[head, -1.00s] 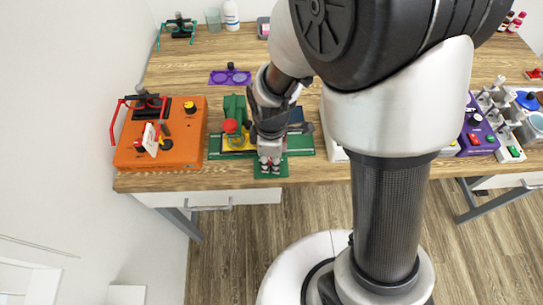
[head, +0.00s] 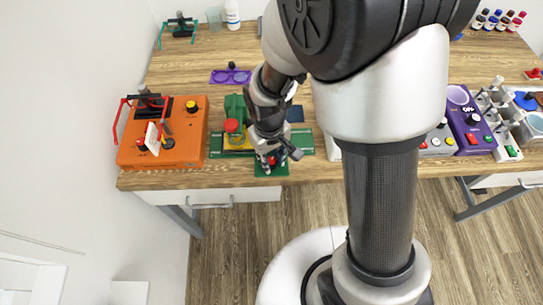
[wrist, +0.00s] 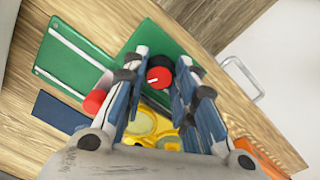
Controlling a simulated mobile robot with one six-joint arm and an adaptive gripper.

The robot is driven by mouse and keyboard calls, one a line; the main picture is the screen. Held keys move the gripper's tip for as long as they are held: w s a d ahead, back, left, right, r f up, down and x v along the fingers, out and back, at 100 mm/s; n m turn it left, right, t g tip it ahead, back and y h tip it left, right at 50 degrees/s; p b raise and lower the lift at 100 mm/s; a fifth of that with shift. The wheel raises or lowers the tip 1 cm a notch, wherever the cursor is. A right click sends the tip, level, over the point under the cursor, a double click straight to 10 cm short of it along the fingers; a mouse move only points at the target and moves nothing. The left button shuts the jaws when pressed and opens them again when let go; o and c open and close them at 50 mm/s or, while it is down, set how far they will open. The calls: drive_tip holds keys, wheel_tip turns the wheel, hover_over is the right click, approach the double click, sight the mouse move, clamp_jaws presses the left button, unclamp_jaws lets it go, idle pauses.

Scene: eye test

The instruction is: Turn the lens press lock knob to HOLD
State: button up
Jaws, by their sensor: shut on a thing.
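The lens press is a green unit with a green upright (head: 234,105), a red round top (head: 232,126) and a yellow part (head: 238,143). Its lock knob, with a red cap and dark base, sits on the green plate at the front and shows in the wrist view (wrist: 159,76). A white pointer line crosses the cap; I cannot read any HOLD label. My gripper (head: 272,160) points down at the knob. In the wrist view its fingers (wrist: 164,66) stand on both sides of the knob, shut on it. The fingers partly hide the plate around it.
An orange box (head: 180,150) with a red handle frame stands left of the press. A purple tray (head: 230,76) lies behind it. A purple device (head: 472,125) and a grey rack (head: 497,105) stand at right. The table's front edge is close to the knob.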

sight(270, 161)
drive_tip(key=shift+m, duration=1.6)
drive_tip(key=o, duration=0.8)
wheel_tip(270, 161, up, 12)
drive_tip(key=shift+a, duration=0.25)
drive_tip(key=shift+r, duration=0.1)
